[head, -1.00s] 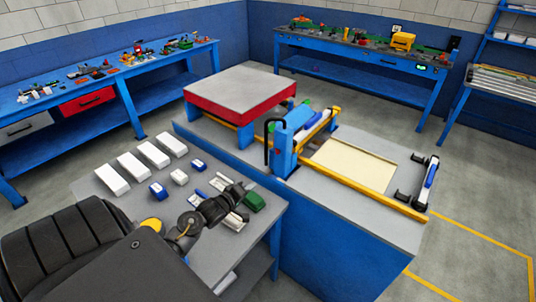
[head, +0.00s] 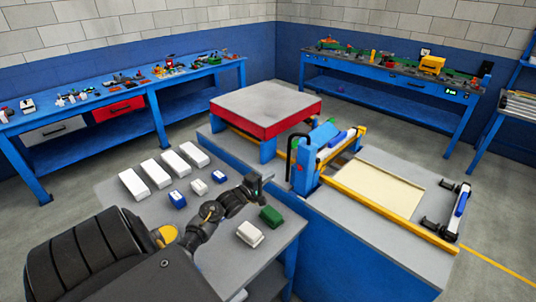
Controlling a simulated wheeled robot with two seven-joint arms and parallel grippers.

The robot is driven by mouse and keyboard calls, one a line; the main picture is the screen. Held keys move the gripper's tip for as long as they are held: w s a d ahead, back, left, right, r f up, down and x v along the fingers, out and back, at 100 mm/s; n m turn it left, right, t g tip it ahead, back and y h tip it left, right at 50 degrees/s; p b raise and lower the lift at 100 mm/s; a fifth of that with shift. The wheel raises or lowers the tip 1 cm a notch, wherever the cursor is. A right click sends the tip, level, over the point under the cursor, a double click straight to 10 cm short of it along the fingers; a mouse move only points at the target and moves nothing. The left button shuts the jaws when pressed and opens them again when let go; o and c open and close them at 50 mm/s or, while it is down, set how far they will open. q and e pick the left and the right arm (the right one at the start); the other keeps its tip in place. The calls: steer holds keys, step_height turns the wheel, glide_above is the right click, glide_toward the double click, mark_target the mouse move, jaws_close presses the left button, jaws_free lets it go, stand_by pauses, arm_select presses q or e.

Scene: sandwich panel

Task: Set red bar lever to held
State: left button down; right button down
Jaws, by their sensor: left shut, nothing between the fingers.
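My left gripper (head: 255,184) is shut and empty above the right part of the grey side table, short of the blue bench machine. The machine has a blue upright housing (head: 306,170) with a black bent handle (head: 290,150) on its left side and a small red spot (head: 299,168) on its front. A grey slab with a red front edge (head: 270,125) stands behind it. No part stands out clearly as a red bar lever, so I cannot tell its setting. My right gripper is not in view.
The side table (head: 215,250) holds several white blocks (head: 156,173), blue-and-white boxes (head: 177,199), a white box (head: 250,234) and a green box (head: 271,215). A yellow rail (head: 385,215) and cream panel (head: 380,185) lie right of the housing. Floor is open beyond.

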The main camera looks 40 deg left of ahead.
mark_target(299, 166)
arm_select(q)
steer(key=w+d+b, duration=0.2)
steer(key=w+b, duration=0.4)
steer(key=w, duration=0.3)
steer(key=shift+w+d, duration=0.15)
steer(key=shift+d, duration=0.2)
steer(key=shift+d+n+y, duration=0.2)
steer(key=shift+n+y, duration=0.2)
steer(key=shift+y, duration=0.2)
